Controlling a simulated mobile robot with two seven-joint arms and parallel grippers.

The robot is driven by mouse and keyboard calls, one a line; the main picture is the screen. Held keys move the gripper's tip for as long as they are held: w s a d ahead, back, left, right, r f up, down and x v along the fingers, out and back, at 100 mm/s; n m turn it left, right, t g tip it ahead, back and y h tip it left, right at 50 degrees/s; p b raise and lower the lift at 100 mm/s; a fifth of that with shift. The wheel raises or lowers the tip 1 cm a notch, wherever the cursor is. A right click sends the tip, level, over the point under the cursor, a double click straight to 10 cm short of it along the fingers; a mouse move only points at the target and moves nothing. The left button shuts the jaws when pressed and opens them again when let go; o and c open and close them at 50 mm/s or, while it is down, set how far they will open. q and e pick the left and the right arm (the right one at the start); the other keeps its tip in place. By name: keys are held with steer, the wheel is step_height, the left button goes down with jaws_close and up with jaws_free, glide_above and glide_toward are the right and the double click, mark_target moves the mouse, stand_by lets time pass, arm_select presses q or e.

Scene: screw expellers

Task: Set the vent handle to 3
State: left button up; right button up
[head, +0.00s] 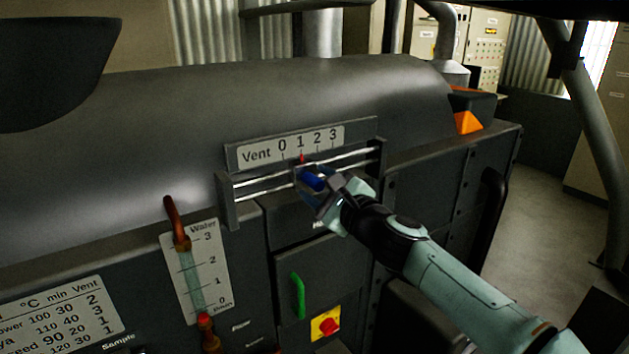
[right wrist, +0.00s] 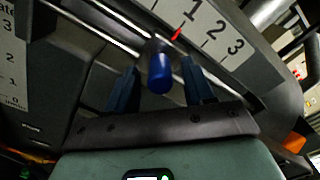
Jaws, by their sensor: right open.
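The vent handle is a blue knob (head: 313,182) on a slider that rides on two horizontal metal rails. It also shows in the right wrist view (right wrist: 160,75). Its red pointer (head: 302,158) stands under the 1 on the Vent scale plate (head: 262,152), which reads 0 to 3 from left to right. My right gripper (head: 322,194) is at the handle, with its open fingers on either side of the blue knob in the right wrist view (right wrist: 160,92). Gaps show between knob and fingers. My left gripper is not in view.
Rail end brackets (head: 228,202) bound the slider. Below are a green handle (head: 297,296) and a red knob on a yellow plate (head: 327,324). A water gauge (head: 196,273) stands at left. The rails right of the slider look clear.

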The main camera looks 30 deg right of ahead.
steer(key=shift+w+a, duration=0.1)
steer(key=shift+w, duration=0.7)
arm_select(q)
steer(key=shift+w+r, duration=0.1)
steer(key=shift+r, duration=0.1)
arm_select(e)
jaws_close()
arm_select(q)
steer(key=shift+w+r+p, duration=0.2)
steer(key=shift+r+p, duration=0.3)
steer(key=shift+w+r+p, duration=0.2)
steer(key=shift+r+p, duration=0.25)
arm_select(e)
steer(key=d, duration=0.8)
steer(key=shift+w+d, duration=0.15)
steer(key=shift+w, duration=0.1)
steer(key=shift+r, duration=0.1)
jaws_free()
steer(key=shift+d, duration=0.1)
